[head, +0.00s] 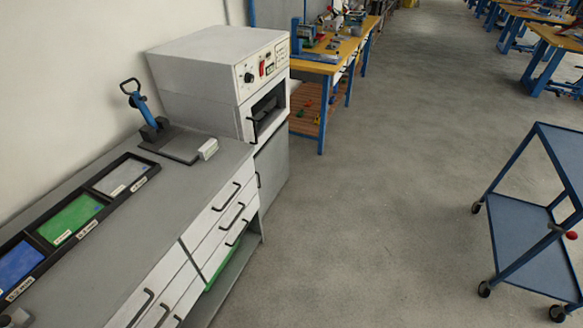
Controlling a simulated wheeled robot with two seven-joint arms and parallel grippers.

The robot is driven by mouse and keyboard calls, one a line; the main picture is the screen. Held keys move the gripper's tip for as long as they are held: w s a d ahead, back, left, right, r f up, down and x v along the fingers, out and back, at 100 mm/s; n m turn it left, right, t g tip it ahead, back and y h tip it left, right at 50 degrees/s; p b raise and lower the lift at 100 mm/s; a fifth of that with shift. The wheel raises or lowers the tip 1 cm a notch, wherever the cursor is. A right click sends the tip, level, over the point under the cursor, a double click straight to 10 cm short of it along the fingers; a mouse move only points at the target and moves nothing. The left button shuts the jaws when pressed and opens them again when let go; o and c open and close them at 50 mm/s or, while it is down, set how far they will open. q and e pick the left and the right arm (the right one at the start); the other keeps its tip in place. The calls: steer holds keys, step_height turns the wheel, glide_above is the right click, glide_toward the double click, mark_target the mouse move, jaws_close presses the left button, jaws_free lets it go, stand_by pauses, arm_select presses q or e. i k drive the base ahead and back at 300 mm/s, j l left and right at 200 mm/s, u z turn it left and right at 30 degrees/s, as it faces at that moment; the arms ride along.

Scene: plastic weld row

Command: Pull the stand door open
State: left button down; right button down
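The stand (273,160) is a grey cabinet under a white oven-like machine (205,70), just past the far end of the bench. Its door appears closed. A small dark handle (258,180) shows at the door's near edge, close to the bench drawers. The door's lower near part is hidden behind the bench corner. Neither of my grippers can be made out in the head view.
A grey bench (150,215) with handled white drawers (222,212) runs along the left wall, carrying a lever press (150,120) and a tray of coloured sheets (35,235). A blue cart (535,245) stands right. Floor (370,200) between is clear. A wooden workbench (330,60) stands beyond.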

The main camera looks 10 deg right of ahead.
mark_target(271, 165)
steer(key=i+l+u, duration=0.1)
steer(key=i+l, duration=0.2)
steer(key=i+l+u, duration=0.15)
steer(key=i+l, duration=0.15)
steer(key=i+l+u, duration=0.1)
steer(key=i+l, duration=0.2)
steer(key=l, duration=0.15)
steer(key=i+l+u, duration=0.1)
steer(key=i+l, duration=0.2)
steer(key=i+l+u, duration=0.15)
steer(key=l, duration=0.35)
steer(key=i+l+u, duration=0.1)
steer(key=i+l, duration=0.25)
steer(key=i+l+u, duration=0.15)
steer(key=l, duration=0.4)
steer(key=i+l+u, duration=0.1)
steer(key=i+l, duration=0.15)
steer(key=l, duration=0.25)
